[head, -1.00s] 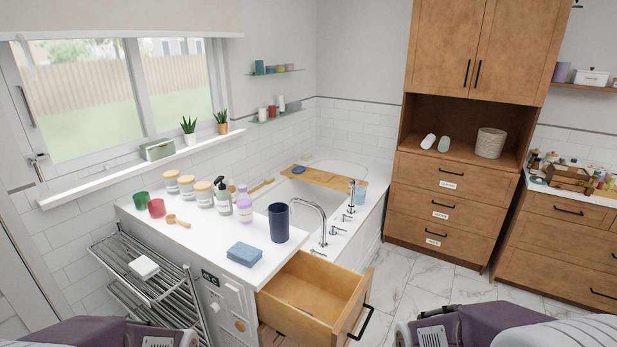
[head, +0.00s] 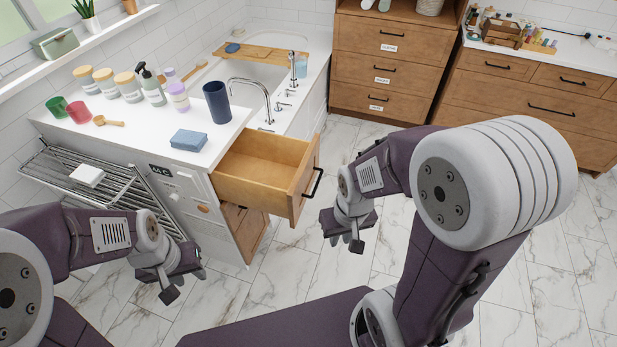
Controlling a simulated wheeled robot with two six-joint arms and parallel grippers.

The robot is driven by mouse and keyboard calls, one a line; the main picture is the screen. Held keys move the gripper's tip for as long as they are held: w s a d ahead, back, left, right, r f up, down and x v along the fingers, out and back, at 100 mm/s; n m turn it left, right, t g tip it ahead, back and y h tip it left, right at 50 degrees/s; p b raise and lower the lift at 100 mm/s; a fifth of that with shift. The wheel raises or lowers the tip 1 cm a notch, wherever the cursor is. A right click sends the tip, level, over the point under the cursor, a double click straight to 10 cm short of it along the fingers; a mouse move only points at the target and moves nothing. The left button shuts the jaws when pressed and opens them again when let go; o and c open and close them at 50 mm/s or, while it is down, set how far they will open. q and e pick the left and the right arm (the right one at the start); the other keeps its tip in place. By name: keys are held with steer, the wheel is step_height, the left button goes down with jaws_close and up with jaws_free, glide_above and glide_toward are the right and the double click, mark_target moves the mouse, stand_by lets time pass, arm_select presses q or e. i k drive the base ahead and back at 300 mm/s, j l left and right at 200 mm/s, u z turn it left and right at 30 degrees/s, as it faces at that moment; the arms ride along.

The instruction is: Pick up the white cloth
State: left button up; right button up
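The white cloth (head: 88,176) is a small folded block lying on the upper left part of the metal drying rack (head: 60,165) beside the counter. My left gripper (head: 184,284) is below and to the right of the rack, apart from the cloth. Its fingers point down with a gap between them and nothing in it. My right gripper (head: 345,243) hangs over the floor in front of the open drawer, far from the cloth. Its fingers are apart and hold nothing.
An open wooden drawer (head: 262,181) juts out under the counter (head: 140,140). On the counter are a folded blue cloth (head: 188,140), a dark blue cup (head: 217,103), bottles, jars and a wooden scoop (head: 108,121). The marble floor (head: 285,270) is clear.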

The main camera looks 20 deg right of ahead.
mark_target(87, 175)
steer(key=i+j, duration=0.3)
steer(key=j, duration=0.2)
steer(key=i+j, duration=0.25)
steer(key=j, duration=0.25)
steer(key=i+j+u, duration=0.1)
steer(key=i+j, duration=0.2)
steer(key=j, duration=0.2)
steer(key=i+j, duration=0.3)
steer(key=j, duration=0.2)
